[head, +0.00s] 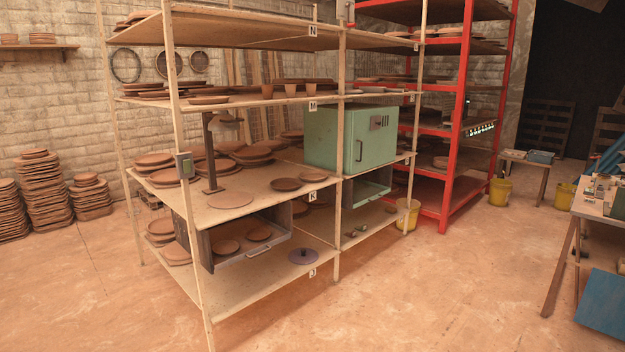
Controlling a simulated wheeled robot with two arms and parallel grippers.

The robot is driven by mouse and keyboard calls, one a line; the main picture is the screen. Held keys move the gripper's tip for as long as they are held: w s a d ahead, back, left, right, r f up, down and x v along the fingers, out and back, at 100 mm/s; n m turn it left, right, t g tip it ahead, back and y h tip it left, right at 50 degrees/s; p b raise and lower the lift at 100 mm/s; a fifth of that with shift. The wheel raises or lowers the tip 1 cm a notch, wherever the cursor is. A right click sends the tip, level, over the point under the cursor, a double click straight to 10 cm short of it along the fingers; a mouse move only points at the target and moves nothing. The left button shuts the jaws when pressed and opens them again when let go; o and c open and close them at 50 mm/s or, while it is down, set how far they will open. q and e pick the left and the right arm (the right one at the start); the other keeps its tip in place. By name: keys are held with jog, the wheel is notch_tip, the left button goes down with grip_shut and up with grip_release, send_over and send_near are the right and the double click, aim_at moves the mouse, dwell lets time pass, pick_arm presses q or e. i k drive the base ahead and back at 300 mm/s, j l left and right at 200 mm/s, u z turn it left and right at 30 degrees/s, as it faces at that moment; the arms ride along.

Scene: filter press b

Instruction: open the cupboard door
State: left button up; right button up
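A pale green cupboard (324,135) stands on the middle shelf at the right end of the wooden rack. Its door (370,145) faces right and looks shut, with a small upright handle (360,151) near the door's left side. A dark vented panel (379,122) sits high on the same face. A wooden rack post crosses in front of the cupboard. Neither of my grippers is in view.
A green open-fronted box (371,188) is under the cupboard. Shelves hold clay plates; a grey drawer-like bin (252,246) sits low. A red rack (456,130), yellow bucket (407,215) and worktable (600,200) stand right. The foreground floor is clear.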

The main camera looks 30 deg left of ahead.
aim_at(374, 147)
jog(key=i+j+u, duration=0.3)
jog(key=i, duration=0.15)
jog(key=i+u, duration=0.3)
jog(key=i, duration=0.2)
